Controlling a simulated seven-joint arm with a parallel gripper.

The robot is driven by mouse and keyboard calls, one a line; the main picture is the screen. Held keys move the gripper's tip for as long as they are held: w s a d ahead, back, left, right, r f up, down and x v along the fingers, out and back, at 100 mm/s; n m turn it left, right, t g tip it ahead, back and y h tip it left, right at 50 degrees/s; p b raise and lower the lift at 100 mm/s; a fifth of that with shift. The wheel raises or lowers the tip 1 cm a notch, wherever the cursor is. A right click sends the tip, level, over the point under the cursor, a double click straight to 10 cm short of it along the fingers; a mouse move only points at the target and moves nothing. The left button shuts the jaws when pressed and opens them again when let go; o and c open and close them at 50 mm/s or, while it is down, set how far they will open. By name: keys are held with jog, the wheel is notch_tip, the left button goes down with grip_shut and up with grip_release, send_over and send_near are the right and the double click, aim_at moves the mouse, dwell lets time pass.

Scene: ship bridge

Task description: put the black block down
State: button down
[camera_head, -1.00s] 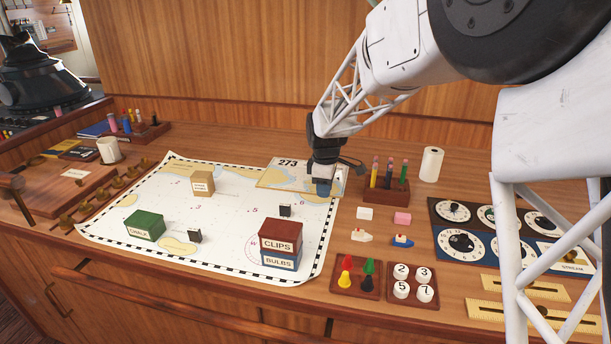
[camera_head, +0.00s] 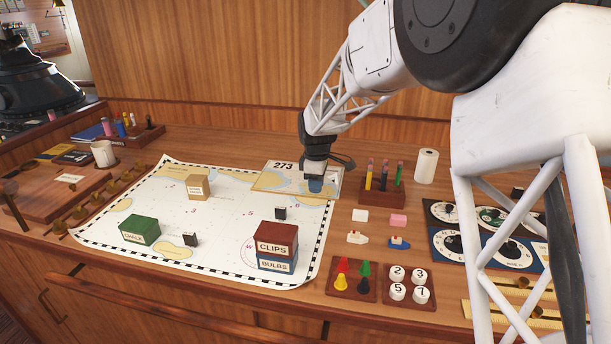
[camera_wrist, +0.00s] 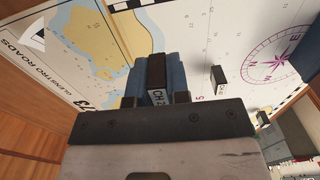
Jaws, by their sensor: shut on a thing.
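My gripper (camera_head: 316,187) is over the back right part of the white chart (camera_head: 170,205), by the card marked 273 (camera_head: 283,166). In the wrist view its two blue fingers (camera_wrist: 157,80) are shut on a black block (camera_wrist: 157,68) with a white label beginning "CH". The held block is hidden in the head view. I cannot tell whether it touches the chart. Two other black blocks stand on the chart, one near its middle (camera_head: 280,213) and one towards the front (camera_head: 190,240). A black block also shows right of the fingers in the wrist view (camera_wrist: 218,78).
A red CLIPS box (camera_head: 276,238) sits on a blue BULBS box (camera_head: 276,265). A green box (camera_head: 140,230) and a tan box (camera_head: 195,187) stand on the chart. A pen rack (camera_head: 383,190) is close right of my gripper. Bare chart lies left of it.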

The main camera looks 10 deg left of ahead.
jog(key=w+a, duration=0.2)
jog(key=w, duration=0.2)
jog(key=w+a+f, duration=0.1)
jog(key=w, duration=0.3)
jog(key=w+a, duration=0.2)
jog(key=w, duration=0.3)
jog(key=shift+a+f, duration=0.15)
jog(key=shift+a, duration=0.2)
jog(key=shift+f, duration=1.75)
jog(key=shift+f, duration=0.1)
jog(key=c, duration=1.1)
grip_release()
notch_tip(320, 180, up, 12)
